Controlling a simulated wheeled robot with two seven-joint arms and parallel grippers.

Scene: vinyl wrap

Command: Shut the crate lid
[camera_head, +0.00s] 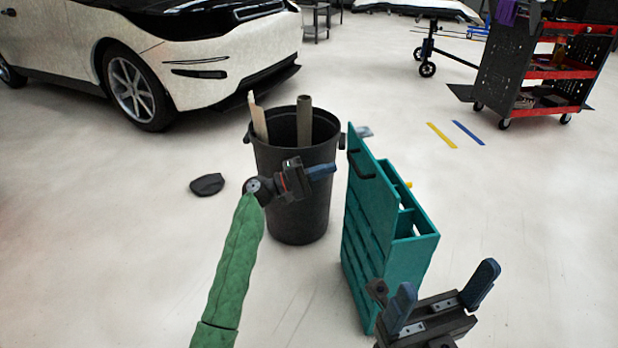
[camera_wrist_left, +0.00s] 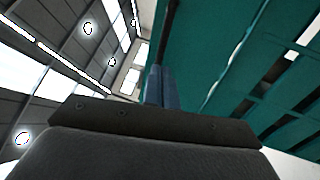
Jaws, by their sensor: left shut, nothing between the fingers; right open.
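The teal crate (camera_head: 418,250) stands on the floor right of the bin, with openings in its top. Its lid (camera_head: 366,205) is a tall slatted teal panel standing upright along the crate's left side, its top edge above the crate. A dark handle (camera_head: 361,163) sits near the lid's top. My left gripper (camera_head: 326,169) is shut and empty, pointing right, just left of the lid's upper part; contact cannot be told. In the left wrist view its blue fingers (camera_wrist_left: 154,86) are together, beside the lid's teal slats (camera_wrist_left: 215,60). My right gripper (camera_head: 445,284) is open and empty, in front of the crate.
A dark bin (camera_head: 297,205) holding upright rolls stands behind my left gripper. A flat black object (camera_head: 207,184) lies left of it. A car (camera_head: 180,60) is at the back left and a red-and-black cart (camera_head: 545,75) at the back right.

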